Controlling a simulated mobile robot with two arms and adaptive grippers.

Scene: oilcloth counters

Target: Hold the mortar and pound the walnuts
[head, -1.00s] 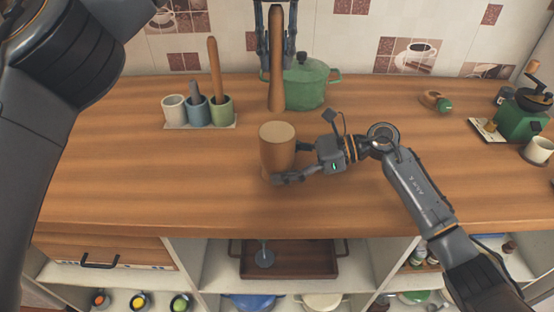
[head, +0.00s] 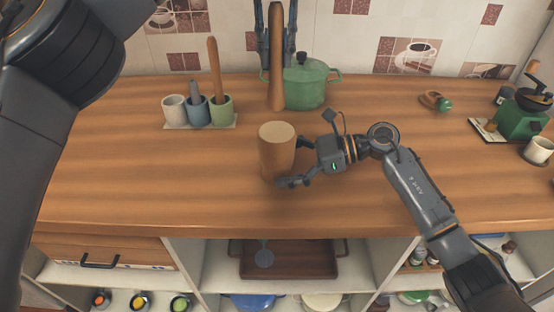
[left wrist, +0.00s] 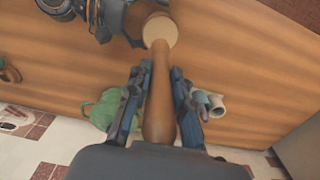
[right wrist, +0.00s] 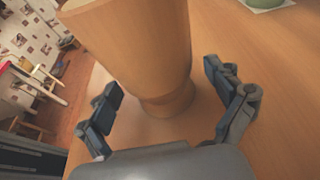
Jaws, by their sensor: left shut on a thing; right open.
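The wooden mortar (head: 277,155) stands upright on the counter, with its round pale top facing up; I cannot make out walnuts in it. My left gripper (head: 276,45) is shut on the wooden pestle (head: 277,85) and holds it upright behind the mortar, apart from it. The left wrist view shows the pestle (left wrist: 158,95) between the fingers. My right gripper (head: 289,164) is open at the mortar's right side. In the right wrist view its fingers (right wrist: 165,115) stand on either side of the mortar's narrow foot (right wrist: 168,102), with gaps.
A green pot (head: 308,85) stands just behind the pestle. Several cups (head: 174,110) on a small tray, with another pestle (head: 214,65), stand back left. A green coffee grinder (head: 520,120) and a white cup (head: 540,150) stand far right. The counter left of the mortar is clear.

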